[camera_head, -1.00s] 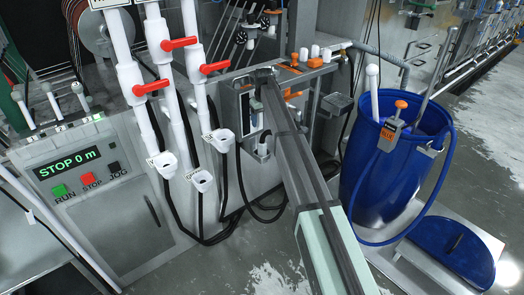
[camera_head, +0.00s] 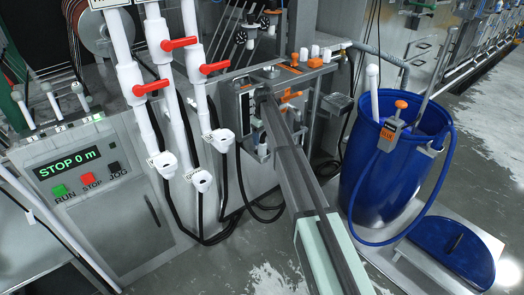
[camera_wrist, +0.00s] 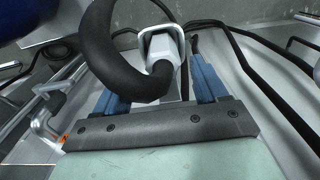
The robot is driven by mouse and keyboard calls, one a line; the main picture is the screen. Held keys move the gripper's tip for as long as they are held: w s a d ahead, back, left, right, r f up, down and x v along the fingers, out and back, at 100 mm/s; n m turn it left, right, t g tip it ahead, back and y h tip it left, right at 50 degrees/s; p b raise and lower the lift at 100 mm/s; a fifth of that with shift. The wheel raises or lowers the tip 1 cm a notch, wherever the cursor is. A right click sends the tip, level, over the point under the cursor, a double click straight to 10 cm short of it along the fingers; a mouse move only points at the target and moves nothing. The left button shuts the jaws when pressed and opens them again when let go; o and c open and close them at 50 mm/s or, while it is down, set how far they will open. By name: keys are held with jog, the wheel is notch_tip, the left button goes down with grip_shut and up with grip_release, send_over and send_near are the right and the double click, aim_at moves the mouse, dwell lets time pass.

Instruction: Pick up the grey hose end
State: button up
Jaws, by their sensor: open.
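In the wrist view, my gripper (camera_wrist: 157,72) is open, with one blue finger on each side of a thick black hose (camera_wrist: 98,50). The hose arches across the left side and runs into a light grey-white hose end (camera_wrist: 163,42) that lies between and beyond the fingers. I cannot tell whether a finger touches it. In the head view, my arm reaches to the metal control panel (camera_head: 245,105) and hides the fingertips. A small grey fitting (camera_head: 262,150) shows just below the arm's end; I cannot tell if it is the same hose end.
White pipes with red valve handles (camera_head: 180,44) and white spouts (camera_head: 223,137) stand left of my arm. A blue barrel (camera_head: 375,190) with a blue hose stands to the right. The STOP panel (camera_head: 66,163) is at left. Black hoses hang near the floor.

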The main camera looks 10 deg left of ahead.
aim_at(262, 142)
jog(key=shift+a+f, duration=0.15)
jog(key=shift+f, duration=1.3)
jog(key=shift+a+f, duration=0.1)
jog(key=shift+f, duration=1.35)
jog(key=shift+c, duration=0.5)
jog(key=c, duration=1.1)
jog(key=shift+r, duration=0.1)
jog(key=r, duration=0.9)
jog(key=shift+s+d+r, duration=0.2)
jog(key=shift+s+r, duration=0.05)
jog(key=shift+r, duration=0.1)
jog(key=s+d+r+m, duration=0.2)
jog(key=s+d+r, duration=0.6)
jog(key=s+d, duration=0.3)
jog(key=s+d+r+m, duration=0.2)
jog(key=s+d+r, duration=0.65)
jog(key=s, duration=0.55)
jog(key=w+a+n, duration=0.1)
jog(key=w+a, duration=0.1)
jog(key=a, duration=0.8)
jog(key=w+a+r+n, duration=0.1)
jog(key=w+a, duration=0.2)
jog(key=a, duration=0.8)
jog(key=w+a+r+n, duration=0.1)
jog(key=w+a+n, duration=0.1)
jog(key=a, duration=0.9)
jog(key=shift+w+a+r, duration=0.15)
jog(key=shift+w+r, duration=0.1)
jog(key=shift+w, duration=0.4)
